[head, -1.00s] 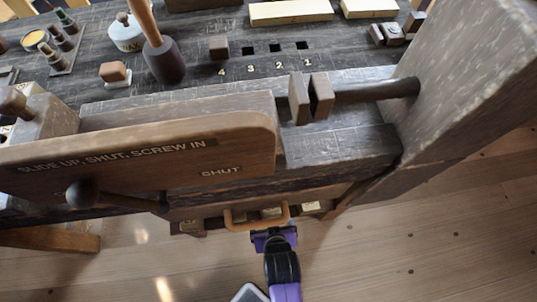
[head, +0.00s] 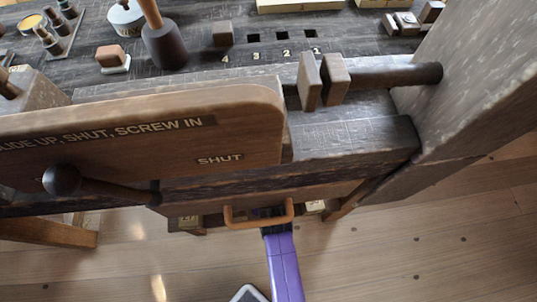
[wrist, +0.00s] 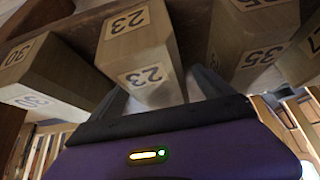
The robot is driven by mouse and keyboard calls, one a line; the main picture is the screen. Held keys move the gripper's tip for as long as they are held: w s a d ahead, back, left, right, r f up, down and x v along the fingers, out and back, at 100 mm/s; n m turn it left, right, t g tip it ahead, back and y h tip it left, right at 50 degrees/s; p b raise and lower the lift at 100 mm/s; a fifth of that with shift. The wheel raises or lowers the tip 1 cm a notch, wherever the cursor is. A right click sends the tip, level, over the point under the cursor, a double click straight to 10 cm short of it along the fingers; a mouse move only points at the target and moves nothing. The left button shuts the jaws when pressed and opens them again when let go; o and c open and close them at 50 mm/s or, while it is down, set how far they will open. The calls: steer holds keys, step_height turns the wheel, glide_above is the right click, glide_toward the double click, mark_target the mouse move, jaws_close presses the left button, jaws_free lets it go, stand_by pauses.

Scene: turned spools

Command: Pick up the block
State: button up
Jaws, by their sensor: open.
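In the wrist view a pale wooden block marked 23 (wrist: 138,48) stands between the two fingers of my gripper (wrist: 160,88). The fingers are open, one on each side of its near end; I cannot tell whether either touches it. Block 30 (wrist: 45,72) is to its left and block 35 (wrist: 250,45) to its right. In the head view my gripper (head: 266,213) is below the bench front, its fingertips hidden behind an orange-brown handle. Block ends show at left (head: 188,221) and right (head: 315,207) there.
A bench leg (head: 45,230) stands at left. The wooden floor (head: 400,250) in front is clear.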

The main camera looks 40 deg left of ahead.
steer(key=shift+a+f, duration=0.1)
steer(key=c, duration=1.7)
steer(key=shift+c, duration=1.1)
